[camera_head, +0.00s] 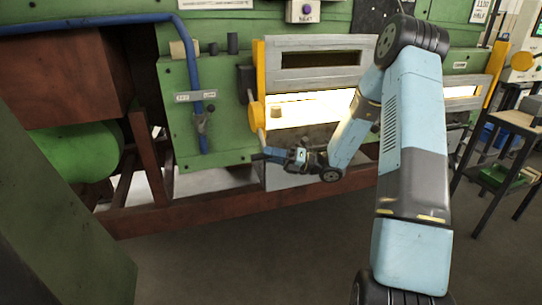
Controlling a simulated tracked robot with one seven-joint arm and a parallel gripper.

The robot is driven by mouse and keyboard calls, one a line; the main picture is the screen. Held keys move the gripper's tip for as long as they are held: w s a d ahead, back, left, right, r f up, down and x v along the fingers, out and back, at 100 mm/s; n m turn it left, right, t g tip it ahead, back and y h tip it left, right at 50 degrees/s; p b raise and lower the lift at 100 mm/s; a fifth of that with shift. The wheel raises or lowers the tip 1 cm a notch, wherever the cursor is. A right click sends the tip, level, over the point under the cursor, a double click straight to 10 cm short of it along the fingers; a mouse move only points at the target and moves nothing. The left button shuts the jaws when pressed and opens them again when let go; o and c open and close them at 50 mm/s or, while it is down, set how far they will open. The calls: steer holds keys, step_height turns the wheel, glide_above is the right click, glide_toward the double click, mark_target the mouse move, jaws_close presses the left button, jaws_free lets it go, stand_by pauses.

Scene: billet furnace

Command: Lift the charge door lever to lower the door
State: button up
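The charge door (318,74) is a grey metal panel with a dark slot, at the centre of the furnace front. A bright glowing opening (310,103) shows below it. At its left edge, what looks like the lever (261,122) has a yellow round part and a thin grey rod hanging down. A yellow vertical bar (261,68) stands above it. My gripper (262,157) points left, low in front of the furnace, by the rod's lower end. I cannot tell whether it touches the rod or whether its fingers are open or shut.
A blue pipe (192,70) with a small valve handle (203,120) runs down the green panel to the left. A brown steel beam (190,211) crosses below. A side table (518,121) stands right. The grey floor in front is clear.

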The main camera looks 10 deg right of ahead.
jaws_close()
steer(key=shift+s+d+r, duration=0.1)
stand_by(0.3)
